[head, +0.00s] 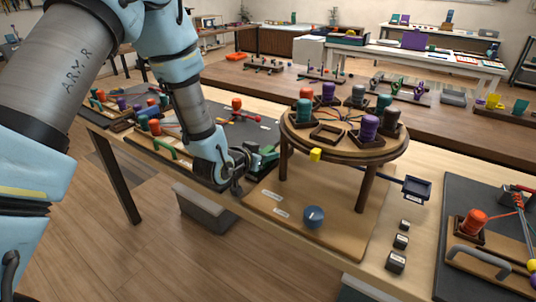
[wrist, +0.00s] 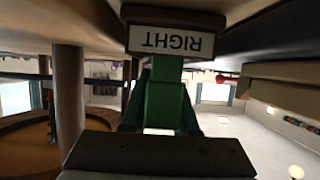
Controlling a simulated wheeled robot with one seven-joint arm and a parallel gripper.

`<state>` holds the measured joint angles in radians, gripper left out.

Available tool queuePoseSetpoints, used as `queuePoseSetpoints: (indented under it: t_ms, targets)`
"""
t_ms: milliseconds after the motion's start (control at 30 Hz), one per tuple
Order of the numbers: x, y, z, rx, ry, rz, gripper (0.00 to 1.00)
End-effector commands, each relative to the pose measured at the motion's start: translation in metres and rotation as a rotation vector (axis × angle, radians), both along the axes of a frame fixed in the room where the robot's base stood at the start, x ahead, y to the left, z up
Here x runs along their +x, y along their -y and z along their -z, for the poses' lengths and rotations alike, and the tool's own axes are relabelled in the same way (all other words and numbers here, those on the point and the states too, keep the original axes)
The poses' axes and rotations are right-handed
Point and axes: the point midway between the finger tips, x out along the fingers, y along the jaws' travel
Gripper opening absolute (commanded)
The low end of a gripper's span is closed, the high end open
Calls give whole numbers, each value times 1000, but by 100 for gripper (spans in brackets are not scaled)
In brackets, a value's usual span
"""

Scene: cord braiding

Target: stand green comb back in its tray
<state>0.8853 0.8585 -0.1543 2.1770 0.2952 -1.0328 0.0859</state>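A green piece, which I take to be the green comb (head: 264,155), shows just right of my gripper (head: 238,170), low beside the round stand. In the upside-down wrist view, a green upright (wrist: 165,100) with splayed sides lies in the middle. It meets a dark brown block with a white RIGHT label (wrist: 171,41), perhaps part of its tray. A dark bar with screw holes (wrist: 160,155) crosses the picture below it. I cannot tell whether this bar is a finger. The comb's teeth and my fingertips are not clearly seen, so their grip on the green piece is unclear.
The round wooden stand (head: 345,138) with several spools is right of my gripper. Its leg (wrist: 68,100) shows in the wrist view. A blue knob (head: 313,216) sits on the board in front. Small dark blocks (head: 396,262) stand near the table edge. A green handle (head: 172,149) is at left.

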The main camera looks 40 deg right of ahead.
Motion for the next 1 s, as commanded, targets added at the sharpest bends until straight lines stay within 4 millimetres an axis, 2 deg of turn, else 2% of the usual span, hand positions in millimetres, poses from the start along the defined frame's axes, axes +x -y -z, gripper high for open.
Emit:
queuePoseSetpoints:
  t_ms: [33,300,533,667,1000]
  targets:
    - [0,0,0,0,0,0,34]
    - [0,0,0,0,0,0,62]
    - [0,-1,0,1,0,0,62]
    - [-2,-8,-2,0,0,-1,62]
    - [-16,-65,-26,0,1,-2,62]
